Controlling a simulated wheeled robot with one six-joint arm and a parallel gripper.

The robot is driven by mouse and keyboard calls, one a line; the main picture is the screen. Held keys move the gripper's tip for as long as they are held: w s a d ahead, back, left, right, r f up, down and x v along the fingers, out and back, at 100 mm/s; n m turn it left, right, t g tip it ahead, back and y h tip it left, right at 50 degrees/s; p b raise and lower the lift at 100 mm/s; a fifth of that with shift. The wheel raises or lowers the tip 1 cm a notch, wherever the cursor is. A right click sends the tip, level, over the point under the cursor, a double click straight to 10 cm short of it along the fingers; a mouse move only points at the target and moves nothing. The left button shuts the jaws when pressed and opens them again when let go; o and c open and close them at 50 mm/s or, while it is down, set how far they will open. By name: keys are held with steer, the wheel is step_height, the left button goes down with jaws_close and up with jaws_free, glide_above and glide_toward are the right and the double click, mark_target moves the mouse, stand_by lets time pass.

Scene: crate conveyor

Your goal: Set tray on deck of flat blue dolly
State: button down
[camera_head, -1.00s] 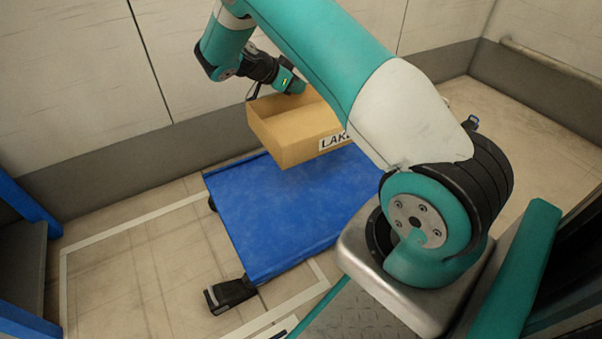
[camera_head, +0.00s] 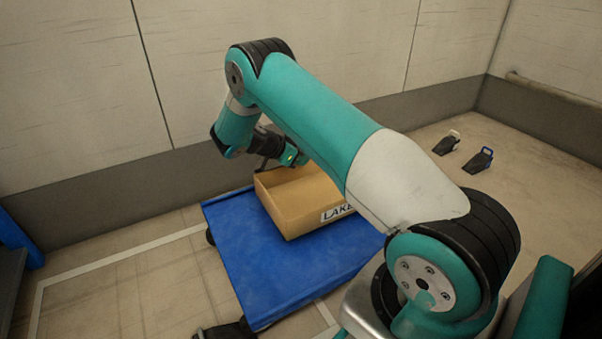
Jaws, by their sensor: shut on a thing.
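The tray (camera_head: 285,217) is a tan, open-topped box with a white label reading "LAKE", partly cut off by my arm. It is over the right back part of the flat blue dolly's deck (camera_head: 250,275) and looks level. It appears at or very close to the deck; I cannot tell if it touches. My gripper (camera_head: 290,160) is at the tray's back rim and shut on it. The fingertips are mostly hidden. My arm covers the tray's right end and the dolly's right side.
A black wheel chock (camera_head: 228,331) lies at the dolly's front left. Two more chocks (camera_head: 447,143) (camera_head: 478,160) stand on the floor at the right. A wall (camera_head: 80,90) runs behind the dolly. The deck's left and front parts are bare.

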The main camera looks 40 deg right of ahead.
mark_target(300, 177)
step_height(300, 177, down, 4)
steer(key=shift+r+b, duration=0.1)
steer(key=shift+b, duration=0.9)
steer(key=shift+r, duration=0.1)
steer(key=c, duration=1.3)
jaws_free()
steer(key=shift+a+r, duration=0.1)
